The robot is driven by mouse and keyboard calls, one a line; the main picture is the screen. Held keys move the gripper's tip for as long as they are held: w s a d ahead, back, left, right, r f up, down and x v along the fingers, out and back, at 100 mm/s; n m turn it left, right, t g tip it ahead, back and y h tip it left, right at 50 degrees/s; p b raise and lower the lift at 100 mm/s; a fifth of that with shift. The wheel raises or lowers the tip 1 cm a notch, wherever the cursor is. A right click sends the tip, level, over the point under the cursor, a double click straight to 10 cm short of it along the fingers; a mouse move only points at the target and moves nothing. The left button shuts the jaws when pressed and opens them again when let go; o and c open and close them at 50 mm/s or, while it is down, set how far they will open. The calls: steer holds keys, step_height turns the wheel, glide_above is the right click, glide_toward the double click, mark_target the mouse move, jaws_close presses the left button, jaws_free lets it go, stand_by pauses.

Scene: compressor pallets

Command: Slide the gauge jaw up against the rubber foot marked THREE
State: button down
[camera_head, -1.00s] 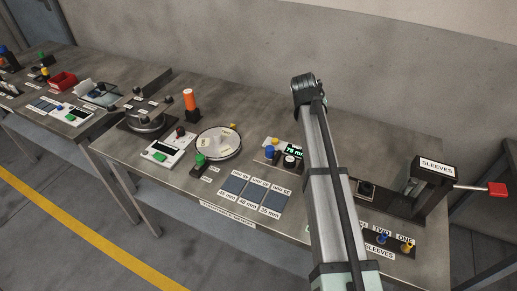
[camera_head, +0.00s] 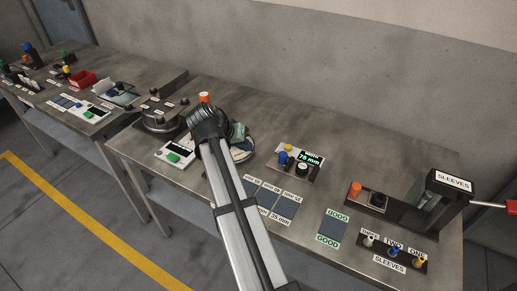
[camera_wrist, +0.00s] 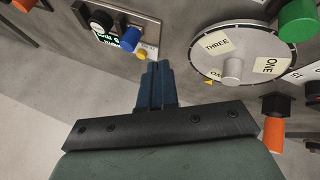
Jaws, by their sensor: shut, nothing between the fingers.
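I cannot make out a rubber foot for certain. The gauge unit (camera_wrist: 112,27) is at upper left, with a lit display, a black knob and a blue knob; in the head view its display (camera_head: 310,158) reads 75 mm. I cannot pick out its jaw. My gripper (camera_wrist: 157,68) is shut and empty, between gauge and turntable. In the head view my arm partly hides the turntable (camera_head: 243,153).
An orange post (camera_wrist: 273,133) and a green knob (camera_wrist: 298,20) stand near the turntable. Dark mats (camera_head: 288,204) lie in front of the gauge. Bench between gauge and back wall is clear.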

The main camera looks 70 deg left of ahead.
mark_target(285, 160)
steer(key=x, duration=0.8)
steer(key=shift+w+a+f, duration=0.1)
steer(key=shift+w+f, duration=0.15)
steer(key=w, duration=0.2)
steer(key=shift+w+d+f, duration=0.25)
steer(key=shift+w+d, duration=0.35)
steer(key=shift+w, duration=0.5)
